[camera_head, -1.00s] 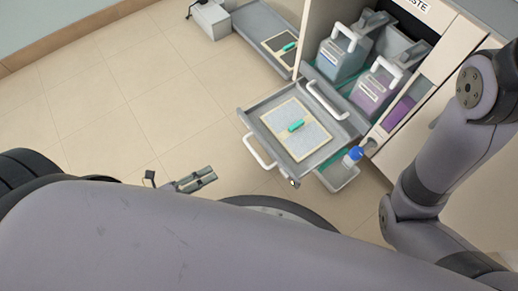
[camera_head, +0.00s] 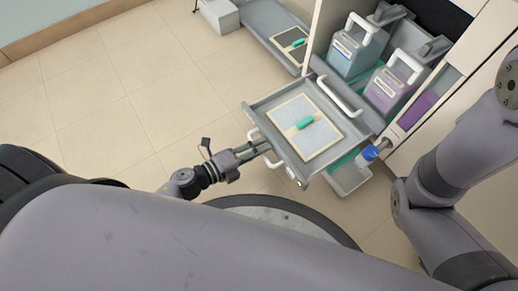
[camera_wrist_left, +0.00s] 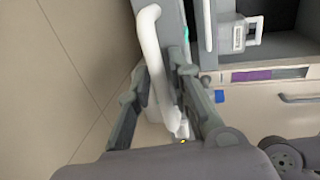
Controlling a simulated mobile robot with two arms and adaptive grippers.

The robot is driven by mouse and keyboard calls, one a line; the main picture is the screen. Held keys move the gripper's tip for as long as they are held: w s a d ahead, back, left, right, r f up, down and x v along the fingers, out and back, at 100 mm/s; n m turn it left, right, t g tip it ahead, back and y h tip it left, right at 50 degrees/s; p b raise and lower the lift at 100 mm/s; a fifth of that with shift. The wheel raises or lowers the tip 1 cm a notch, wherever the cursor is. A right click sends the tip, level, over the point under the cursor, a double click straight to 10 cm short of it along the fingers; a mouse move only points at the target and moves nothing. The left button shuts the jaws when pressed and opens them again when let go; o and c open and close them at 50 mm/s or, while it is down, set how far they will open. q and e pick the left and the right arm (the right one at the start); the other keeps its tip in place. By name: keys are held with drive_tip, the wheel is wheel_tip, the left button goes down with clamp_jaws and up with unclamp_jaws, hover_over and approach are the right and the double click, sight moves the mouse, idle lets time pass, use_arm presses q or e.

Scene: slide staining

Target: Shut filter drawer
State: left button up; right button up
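The filter drawer (camera_head: 262,108) is a grey tray pulled out of the cabinet. It holds a pale framed filter pad (camera_head: 306,124) with a green grip on top. Its white front handle (camera_head: 252,134) is partly hidden by my left gripper (camera_head: 272,152) in the head view. In the left wrist view the white handle (camera_wrist_left: 151,65) runs between the two fingers of my left gripper (camera_wrist_left: 165,95). The fingers are spread, one on each side of the handle, and do not look closed on it. My right arm shows at the right; its gripper is out of view.
Above the drawer, a second compartment with a white handle (camera_head: 340,96) holds a blue-grey jug (camera_head: 354,52) and a purple jug (camera_head: 388,92). A blue-capped item (camera_head: 369,153) is beside the drawer. A low tray (camera_head: 262,22) lies behind. Floor on the left is clear.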

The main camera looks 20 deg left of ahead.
use_arm(q)
drive_tip(key=shift+w, duration=0.1)
drive_tip(key=shift+c, duration=0.3)
clamp_jaws()
idle(0.4)
